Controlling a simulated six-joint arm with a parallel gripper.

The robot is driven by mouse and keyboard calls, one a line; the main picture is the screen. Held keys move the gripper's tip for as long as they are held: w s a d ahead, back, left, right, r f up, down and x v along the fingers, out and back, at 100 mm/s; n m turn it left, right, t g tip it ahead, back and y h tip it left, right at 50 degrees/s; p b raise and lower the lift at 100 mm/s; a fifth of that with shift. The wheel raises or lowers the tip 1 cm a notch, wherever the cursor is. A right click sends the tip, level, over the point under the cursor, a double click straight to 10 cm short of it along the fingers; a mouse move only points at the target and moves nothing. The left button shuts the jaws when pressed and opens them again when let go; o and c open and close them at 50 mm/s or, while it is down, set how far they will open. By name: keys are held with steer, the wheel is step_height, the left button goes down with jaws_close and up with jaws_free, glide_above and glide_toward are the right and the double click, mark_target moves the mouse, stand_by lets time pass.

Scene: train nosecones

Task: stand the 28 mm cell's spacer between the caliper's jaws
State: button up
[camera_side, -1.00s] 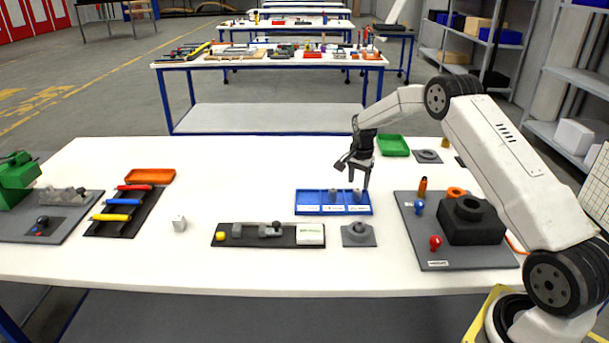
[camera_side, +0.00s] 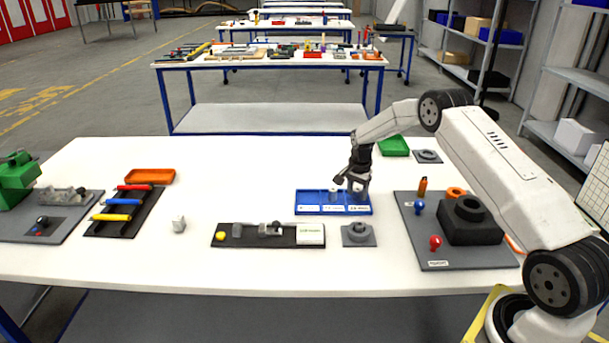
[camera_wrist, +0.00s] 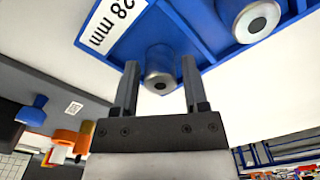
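The blue tray (camera_side: 310,209) has cells with labels on its front. In the wrist view a grey cylindrical spacer (camera_wrist: 159,66) stands in the cell beside the "28 mm" label (camera_wrist: 104,25). My gripper (camera_side: 357,190) is down at the tray's right-hand cell. In the wrist view my gripper's fingers (camera_wrist: 160,88) straddle this spacer, with a gap visible on each side. A second spacer (camera_wrist: 256,18) stands in the neighbouring cell; it also shows in the side view (camera_side: 333,195).
A grey plate with a round boss (camera_side: 358,234) sits in front of the tray. A grey board with a black block (camera_side: 470,225) and coloured knobs is to the right. The table behind the tray's left is clear.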

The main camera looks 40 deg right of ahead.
mark_target(357, 189)
jaws_close()
steer(key=shift+r, duration=0.15)
steer(key=shift+r, duration=0.55)
step_height(357, 189, up, 2)
steer(key=s+a+r, duration=0.5)
steer(key=s+r, duration=0.4)
steer(key=s, duration=0.4)
steer(key=shift+a+r, duration=0.15)
steer(key=shift+r, duration=0.15)
